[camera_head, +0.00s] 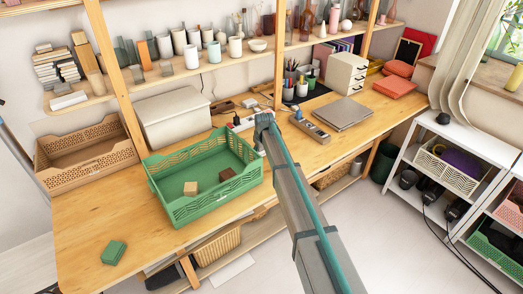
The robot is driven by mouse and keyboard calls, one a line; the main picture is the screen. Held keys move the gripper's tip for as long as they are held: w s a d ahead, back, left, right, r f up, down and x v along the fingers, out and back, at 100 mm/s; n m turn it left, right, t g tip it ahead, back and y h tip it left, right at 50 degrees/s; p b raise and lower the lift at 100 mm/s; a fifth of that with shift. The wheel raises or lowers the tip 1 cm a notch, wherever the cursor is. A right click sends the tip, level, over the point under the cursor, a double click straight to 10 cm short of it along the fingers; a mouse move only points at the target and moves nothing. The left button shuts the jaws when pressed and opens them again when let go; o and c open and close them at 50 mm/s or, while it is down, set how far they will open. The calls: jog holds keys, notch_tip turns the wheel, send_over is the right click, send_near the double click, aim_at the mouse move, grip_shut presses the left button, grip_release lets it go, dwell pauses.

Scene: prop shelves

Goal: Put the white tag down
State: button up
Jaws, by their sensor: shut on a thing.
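My arm reaches up from the lower right over the wooden bench (110,215). My gripper (261,141) is at its far end, beside the right end of the green basket, mostly hidden behind my own forearm. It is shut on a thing. A small pale patch shows there at the left edge of my forearm, and it may be the white tag. I cannot make out the tag's outline or whether it touches anything below.
The green basket (213,205) holds two small blocks. A green block (114,252) lies at the front left. The front left bench is mostly clear.

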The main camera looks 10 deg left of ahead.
jog(key=shift+f, duration=0.3)
jog(key=shift+f, duration=0.2)
jog(key=o, duration=1.1)
jog(key=shift+r, duration=0.1)
jog(key=shift+c, duration=0.2)
jog(key=b+v, duration=0.3)
jog(key=v, duration=0.9)
jog(key=shift+r, duration=0.15)
